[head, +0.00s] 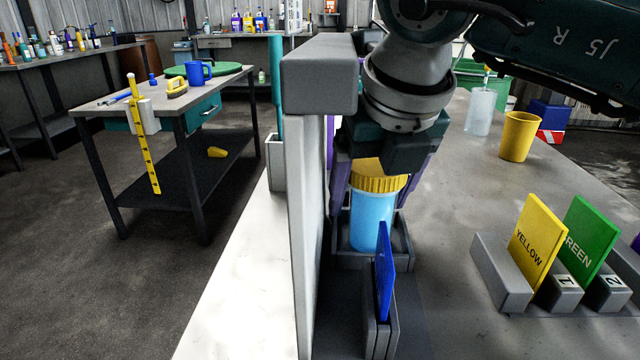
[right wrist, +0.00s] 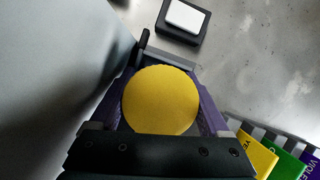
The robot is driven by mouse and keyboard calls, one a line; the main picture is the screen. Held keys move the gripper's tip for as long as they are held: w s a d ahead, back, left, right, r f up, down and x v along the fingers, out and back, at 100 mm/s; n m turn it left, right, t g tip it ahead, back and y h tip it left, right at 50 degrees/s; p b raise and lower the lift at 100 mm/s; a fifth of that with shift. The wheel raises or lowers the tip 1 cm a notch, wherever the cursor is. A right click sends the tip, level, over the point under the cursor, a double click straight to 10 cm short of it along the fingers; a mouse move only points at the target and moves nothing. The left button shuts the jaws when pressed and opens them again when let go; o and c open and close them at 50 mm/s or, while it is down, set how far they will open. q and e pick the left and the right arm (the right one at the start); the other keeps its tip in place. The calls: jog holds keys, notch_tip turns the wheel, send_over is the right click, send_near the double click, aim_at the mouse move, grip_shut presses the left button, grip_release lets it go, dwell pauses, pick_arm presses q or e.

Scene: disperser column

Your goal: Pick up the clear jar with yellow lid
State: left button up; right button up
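The jar with a yellow lid (head: 380,178) stands upright in a grey holder (head: 400,245) beside a grey upright panel. Its see-through body looks light blue. A blue card in front hides part of it. My right gripper (head: 378,192) points down over the jar, with a purple finger on each side of it. In the right wrist view the round lid (right wrist: 160,100) lies between the two fingers. The fingers are spread about as wide as the lid, and the right one looks slightly apart from the jar. My left gripper is not in view.
The grey panel (head: 305,200) rises close on the left. A blue card (head: 384,275) stands in a slot in front. Yellow (head: 537,240) and green (head: 583,238) cards stand at right. A yellow cup (head: 519,137) and a clear cup (head: 480,112) stand behind them.

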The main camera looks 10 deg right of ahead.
jog(key=c, duration=0.9)
